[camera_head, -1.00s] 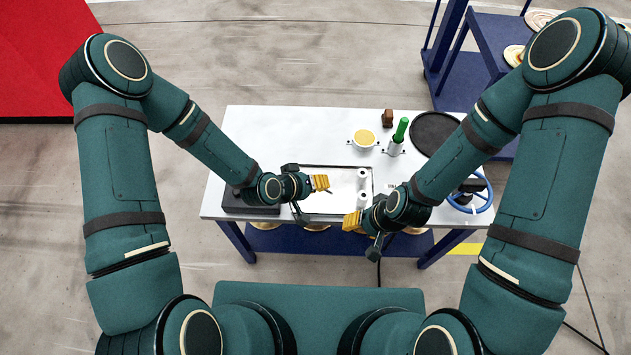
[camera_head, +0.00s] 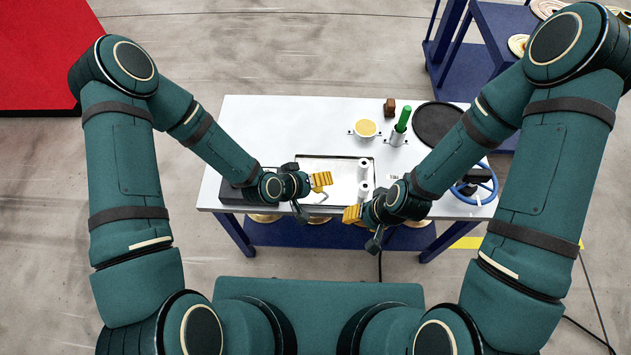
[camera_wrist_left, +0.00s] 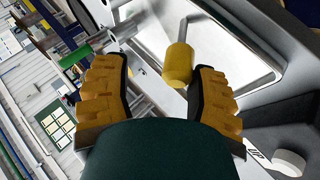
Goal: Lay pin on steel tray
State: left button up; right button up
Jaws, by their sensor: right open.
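The pin has a yellow cylindrical head (camera_wrist_left: 179,64) and a thin grey shank. In the left wrist view it lies over the pale steel tray (camera_wrist_left: 228,48), its head near the right finger. The fingers of my left gripper (camera_wrist_left: 160,88) stand wide apart and do not clamp it. In the head view my left gripper (camera_head: 321,181) is low over the dark-rimmed steel tray (camera_head: 325,163); a thin piece of the pin shows just below its fingers. I cannot tell whether the whole pin touches the tray. My right gripper (camera_head: 353,213) is open and empty at the table's front edge.
Two white cylinders (camera_head: 364,168) stand at the tray's right side. Behind are a yellow-topped cup (camera_head: 365,128), a green-handled tool (camera_head: 403,119) in a holder, a brown block (camera_head: 389,107) and a black disc (camera_head: 437,124). A blue handwheel (camera_head: 488,183) is at right. The table's back left is clear.

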pick_arm(q)
jog(key=v, duration=1.2)
dwell(0.7)
